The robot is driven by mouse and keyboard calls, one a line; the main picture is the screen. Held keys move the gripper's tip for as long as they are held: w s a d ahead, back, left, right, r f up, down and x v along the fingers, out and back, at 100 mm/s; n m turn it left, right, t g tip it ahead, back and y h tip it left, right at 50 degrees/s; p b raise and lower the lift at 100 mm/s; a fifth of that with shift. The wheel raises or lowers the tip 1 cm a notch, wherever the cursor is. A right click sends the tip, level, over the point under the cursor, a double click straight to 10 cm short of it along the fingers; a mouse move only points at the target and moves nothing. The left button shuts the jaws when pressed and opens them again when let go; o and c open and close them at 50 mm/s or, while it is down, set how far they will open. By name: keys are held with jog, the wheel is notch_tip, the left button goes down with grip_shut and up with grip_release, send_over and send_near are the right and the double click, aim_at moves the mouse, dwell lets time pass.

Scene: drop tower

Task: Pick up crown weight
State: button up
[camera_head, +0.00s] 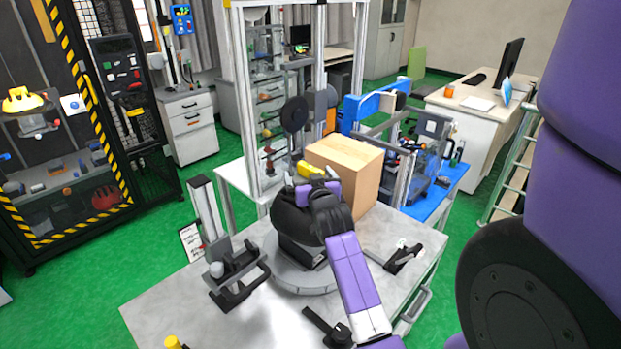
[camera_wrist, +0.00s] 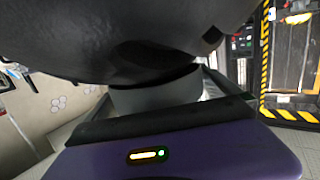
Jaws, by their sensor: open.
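A large dark rounded body (camera_head: 290,218), which I take to be the crown weight, sits on the round grey base (camera_head: 300,279) on the grey table. Its dark curved underside (camera_wrist: 130,35) fills the top of the wrist view, very close to the camera. My gripper (camera_head: 312,192) is at the upper right of this body in the camera_head view, at the end of my purple and black arm. The jaws are open. The fingertips are mostly hidden, and I cannot tell whether they touch the dark body.
A cardboard box (camera_head: 345,168) stands just behind the gripper. The metal frame (camera_head: 241,100) rises behind. The table's front left is mostly clear.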

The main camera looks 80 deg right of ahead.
jog(key=shift+w+d+f, duration=0.1)
jog(key=shift+d, duration=0.1)
jog(key=c, duration=1.9)
jog(key=shift+r, duration=0.25)
